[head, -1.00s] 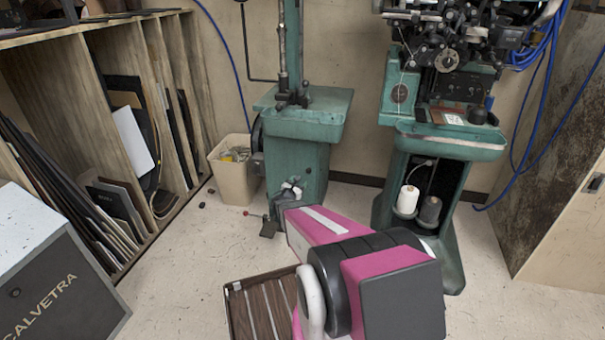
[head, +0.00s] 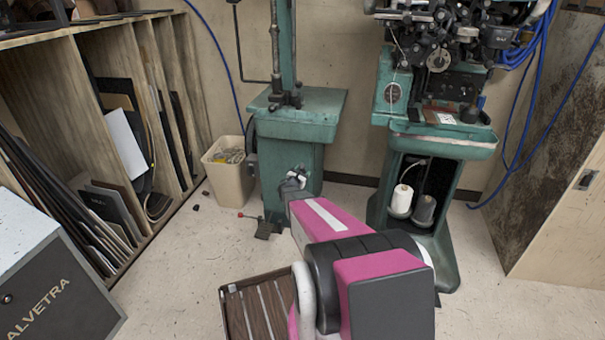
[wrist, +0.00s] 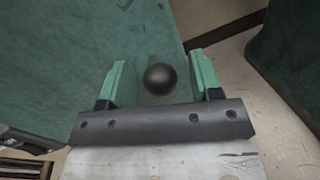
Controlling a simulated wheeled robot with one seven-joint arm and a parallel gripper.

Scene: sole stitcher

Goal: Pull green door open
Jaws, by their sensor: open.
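The green door (head: 278,162) is the front panel of the middle green machine's pedestal, and it looks closed. It fills the upper left of the wrist view (wrist: 60,60). A round black knob (wrist: 160,79) stands out from it. My gripper (wrist: 160,73) is open, with one green finger on each side of the knob and a visible gap to both. I cannot tell how deep the knob sits between the fingers. In the head view my gripper (head: 294,180) is at the pedestal front, and the knob is hidden there.
A beige bin (head: 228,177) stands left of the pedestal, with a foot pedal (head: 265,230) on the floor nearby. A second green machine (head: 432,150) with thread cones is on the right. A wooden shelf and a grey box (head: 60,290) are on the left.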

